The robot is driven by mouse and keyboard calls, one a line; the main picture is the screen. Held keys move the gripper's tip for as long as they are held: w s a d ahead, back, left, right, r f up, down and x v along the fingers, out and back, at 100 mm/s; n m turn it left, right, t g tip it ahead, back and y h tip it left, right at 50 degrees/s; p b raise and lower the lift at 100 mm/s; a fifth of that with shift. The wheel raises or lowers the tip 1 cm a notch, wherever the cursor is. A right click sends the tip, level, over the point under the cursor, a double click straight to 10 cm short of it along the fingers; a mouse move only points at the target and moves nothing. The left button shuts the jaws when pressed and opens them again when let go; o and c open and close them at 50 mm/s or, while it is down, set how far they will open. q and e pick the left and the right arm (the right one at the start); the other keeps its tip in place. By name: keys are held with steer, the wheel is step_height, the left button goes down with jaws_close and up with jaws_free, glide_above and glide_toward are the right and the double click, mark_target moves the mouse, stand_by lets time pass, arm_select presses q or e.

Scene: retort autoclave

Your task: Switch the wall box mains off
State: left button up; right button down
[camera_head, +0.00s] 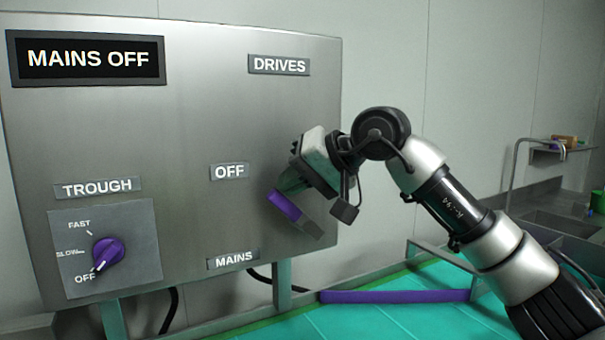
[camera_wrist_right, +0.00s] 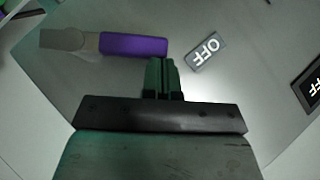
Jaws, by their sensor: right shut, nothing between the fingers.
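The wall box (camera_head: 180,130) is a brushed metal panel filling the left and centre of the head view. Its display (camera_head: 88,58) reads MAINS OFF. The mains lever (camera_head: 285,205) has a purple grip and a grey arm; it slants, with the purple end up and left, towards the OFF plate (camera_head: 229,171). In the wrist view the purple grip (camera_wrist_right: 133,45) also points towards the OFF plate (camera_wrist_right: 206,52). My right gripper (camera_head: 288,183) is shut and empty, close beside the purple end; whether it touches I cannot tell. My left gripper is out of view.
The trough knob (camera_head: 108,253), purple, sits at the panel's lower left, pointing to OFF. Plates read DRIVES (camera_head: 279,65) and MAINS (camera_head: 233,260). A green surface (camera_head: 380,315) with a purple bar (camera_head: 395,296) lies below right. A sink (camera_head: 555,222) stands at far right.

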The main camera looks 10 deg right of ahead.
steer(key=shift+s+a+f+n+h, duration=0.15)
steer(key=shift+a+f+n+h, duration=0.15)
steer(key=shift+a+h, duration=0.1)
stand_by(0.4)
steer(key=shift+s, duration=0.1)
steer(key=b+v, duration=0.3)
steer(key=v, duration=0.7)
steer(key=shift+s+d+r, duration=0.2)
steer(key=shift+d+r, duration=0.05)
